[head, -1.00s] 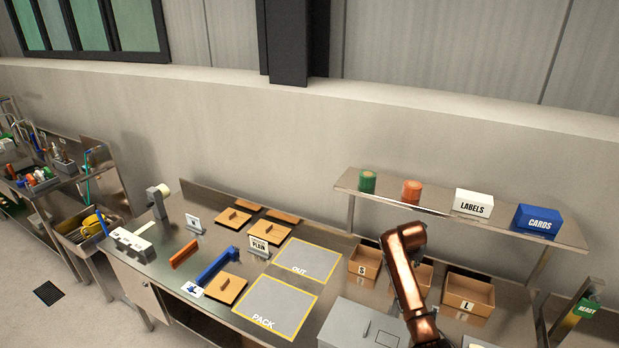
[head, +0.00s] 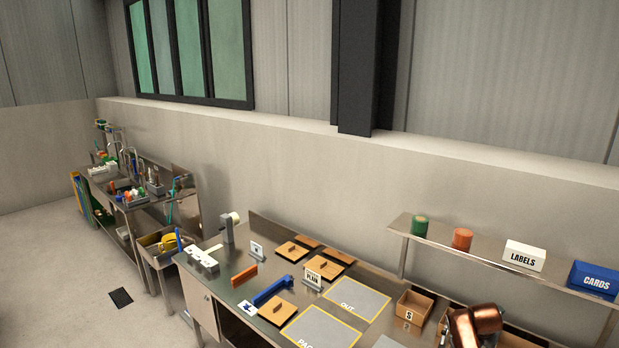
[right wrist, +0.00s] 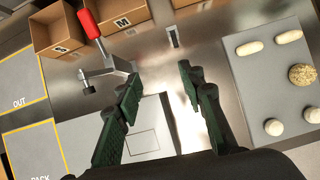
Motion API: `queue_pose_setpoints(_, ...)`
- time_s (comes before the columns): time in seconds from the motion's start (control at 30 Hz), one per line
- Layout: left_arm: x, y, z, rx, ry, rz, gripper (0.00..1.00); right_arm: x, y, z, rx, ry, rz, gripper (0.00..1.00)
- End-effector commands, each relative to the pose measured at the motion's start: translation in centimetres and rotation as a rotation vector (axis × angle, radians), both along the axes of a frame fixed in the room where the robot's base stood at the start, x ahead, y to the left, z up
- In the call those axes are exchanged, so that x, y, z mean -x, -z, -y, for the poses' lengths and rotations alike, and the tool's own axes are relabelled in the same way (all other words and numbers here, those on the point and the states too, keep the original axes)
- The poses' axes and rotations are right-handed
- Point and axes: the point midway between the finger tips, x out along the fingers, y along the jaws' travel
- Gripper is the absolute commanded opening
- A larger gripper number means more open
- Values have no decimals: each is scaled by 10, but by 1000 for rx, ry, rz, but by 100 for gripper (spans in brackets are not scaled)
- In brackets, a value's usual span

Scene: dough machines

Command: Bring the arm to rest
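My copper-coloured arm (head: 475,325) shows at the bottom right of the head view, over the steel bench. Its gripper is out of that view. In the right wrist view my right gripper (right wrist: 160,75) has two green fingers spread apart with nothing between them. It is above the bench, over a grey panel. My left gripper is in neither view.
A red-handled metal clamp (right wrist: 92,28) lies close to the left finger, near the S box (right wrist: 55,30) and M box (right wrist: 117,20). A grey tray (right wrist: 262,95) with dough pieces is at the right. The OUT mat (head: 352,297) is bare.

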Motion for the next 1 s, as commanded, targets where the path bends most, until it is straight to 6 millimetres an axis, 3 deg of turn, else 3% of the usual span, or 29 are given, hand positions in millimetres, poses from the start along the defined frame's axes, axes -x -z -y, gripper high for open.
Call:
queue_pose_setpoints(0.1,-24,-2,1,2,6,32,40,7,16,-12,-21,45,16,36)
queue_pose_setpoints(0.3,-33,-2,1,2,8,40,40,30,48,-28,-69,163,55,36)
queue_pose_setpoints(0.57,-6,0,0,1,1,8,40,87,107,-65,-186,415,136,36)
queue_pose_setpoints(0.67,3,0,0,0,-1,-4,40,128,137,-90,-266,578,183,36)
queue_pose_setpoints(0.8,-1,0,0,0,1,-1,40,198,171,-132,-410,857,258,36)
queue_pose_setpoints(1.0,-15,-1,1,1,3,18,40,298,190,-188,-621,1293,348,36)
